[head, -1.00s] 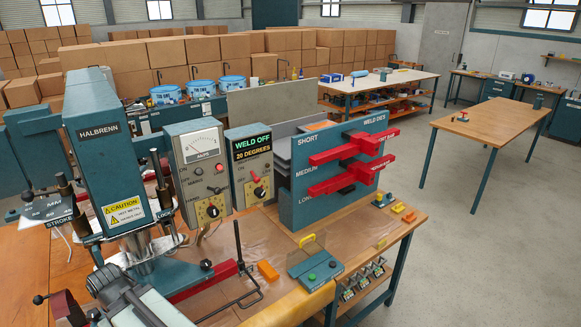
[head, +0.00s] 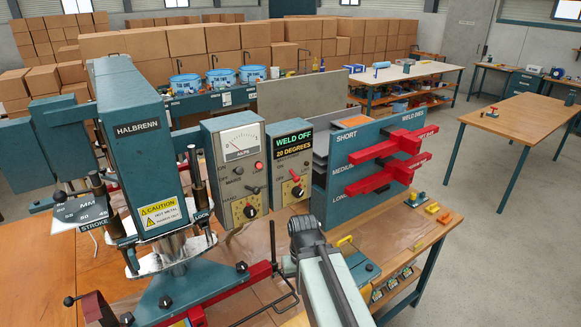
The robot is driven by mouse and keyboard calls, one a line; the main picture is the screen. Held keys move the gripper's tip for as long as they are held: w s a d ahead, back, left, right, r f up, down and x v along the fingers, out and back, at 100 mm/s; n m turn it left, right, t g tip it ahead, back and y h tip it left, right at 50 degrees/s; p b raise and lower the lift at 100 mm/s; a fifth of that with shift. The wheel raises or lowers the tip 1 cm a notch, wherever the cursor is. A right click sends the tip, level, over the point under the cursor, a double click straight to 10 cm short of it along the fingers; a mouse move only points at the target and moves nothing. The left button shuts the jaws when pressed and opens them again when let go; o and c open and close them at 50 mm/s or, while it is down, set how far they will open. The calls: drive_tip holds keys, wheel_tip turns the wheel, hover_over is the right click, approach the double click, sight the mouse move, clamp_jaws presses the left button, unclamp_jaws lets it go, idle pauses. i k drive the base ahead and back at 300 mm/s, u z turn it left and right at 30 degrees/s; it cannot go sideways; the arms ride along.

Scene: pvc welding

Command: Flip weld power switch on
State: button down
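The weld control box (head: 291,165) stands on the bench in the middle of the head view. Its display (head: 293,144) reads "WELD OFF" and "20 DEGREES". Below the display are an ON label, a small red-tipped switch (head: 295,176) and a dial on a yellow plate (head: 298,191). To its left stands a meter box (head: 237,165) marked AMPS, with ON and OFF labels, a red button, a black lever and a dial. My gripper (head: 304,230) is at the dark upper end of my arm, below the weld control box in the picture. Its fingers cannot be made out.
The blue-grey HALBRENN machine (head: 140,150), with a hot metal warning, stands at left. A rack (head: 340,195) with red clamps stands right of the control box. Open floor (head: 490,240) lies at right.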

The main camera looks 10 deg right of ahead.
sight(296, 179)
drive_tip(key=u, duration=1.9)
drive_tip(key=k, duration=1.25)
drive_tip(key=z, duration=0.65)
drive_tip(key=i, duration=1.35)
drive_tip(key=u, duration=0.05)
